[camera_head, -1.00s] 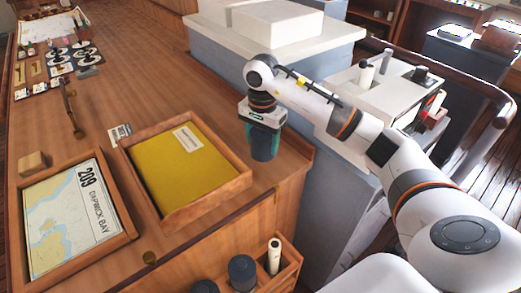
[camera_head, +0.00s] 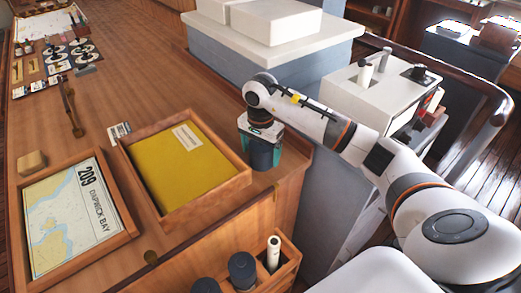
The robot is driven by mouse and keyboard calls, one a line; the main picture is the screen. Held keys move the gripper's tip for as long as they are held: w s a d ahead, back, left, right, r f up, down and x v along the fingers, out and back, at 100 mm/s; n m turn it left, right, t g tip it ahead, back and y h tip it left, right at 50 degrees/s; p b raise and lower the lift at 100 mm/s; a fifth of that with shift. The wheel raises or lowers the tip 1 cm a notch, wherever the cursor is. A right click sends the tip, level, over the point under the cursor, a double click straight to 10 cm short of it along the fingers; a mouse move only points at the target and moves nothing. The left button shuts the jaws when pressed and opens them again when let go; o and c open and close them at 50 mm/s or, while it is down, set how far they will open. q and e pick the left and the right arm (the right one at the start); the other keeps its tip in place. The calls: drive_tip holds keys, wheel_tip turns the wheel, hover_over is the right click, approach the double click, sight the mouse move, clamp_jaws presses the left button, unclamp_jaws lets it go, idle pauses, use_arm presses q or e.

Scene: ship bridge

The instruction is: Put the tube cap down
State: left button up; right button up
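The dark blue tube cap (camera_head: 262,157) is at my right gripper (camera_head: 262,146), on the right part of the wooden counter, beside the tray with the yellow folder. My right gripper points down from above and is shut on the cap; its fingers are partly hidden. The cap's lower end is at or very close to the counter top; I cannot tell whether it touches. My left gripper is not in view.
The wooden tray with a yellow folder (camera_head: 181,163) is just left of the cap. A framed chart (camera_head: 70,216) lies further left. The counter's (camera_head: 150,75) right edge is close by. An open rack below holds capped tubes (camera_head: 242,268) and a white roll (camera_head: 273,252).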

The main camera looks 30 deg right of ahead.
drive_tip(key=shift+r, duration=0.2)
wheel_tip(320, 180, up, 12)
drive_tip(key=p, duration=0.7)
drive_tip(key=shift+f, duration=0.1)
